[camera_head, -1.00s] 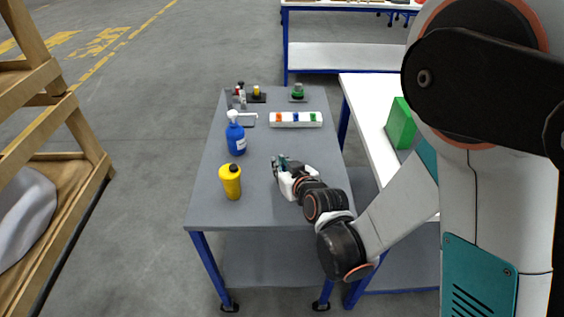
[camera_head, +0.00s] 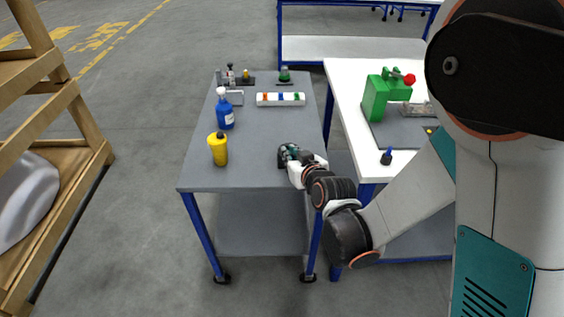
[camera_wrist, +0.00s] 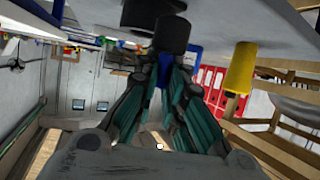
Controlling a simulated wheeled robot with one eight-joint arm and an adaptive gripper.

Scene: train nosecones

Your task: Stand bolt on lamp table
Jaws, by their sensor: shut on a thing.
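My gripper (camera_head: 290,153) is low over the right part of the grey table (camera_head: 250,176) in the head view. In the wrist view its teal-padded fingers (camera_wrist: 168,66) are closed on a dark piece, which I take to be the bolt (camera_wrist: 172,34). The bolt's black round end shows beyond the fingertips; the part between them is mostly hidden. In the head view a small dark shape at the fingertips is too small to tell apart from the gripper. I cannot tell whether the bolt touches the tabletop.
A yellow bottle (camera_head: 218,150) and a blue spray bottle (camera_head: 224,110) stand left of my gripper. A white strip with coloured parts (camera_head: 280,99) lies farther back. The white table (camera_head: 346,98) at right holds a green machine (camera_head: 376,98) and a small blue-and-black piece (camera_head: 386,157).

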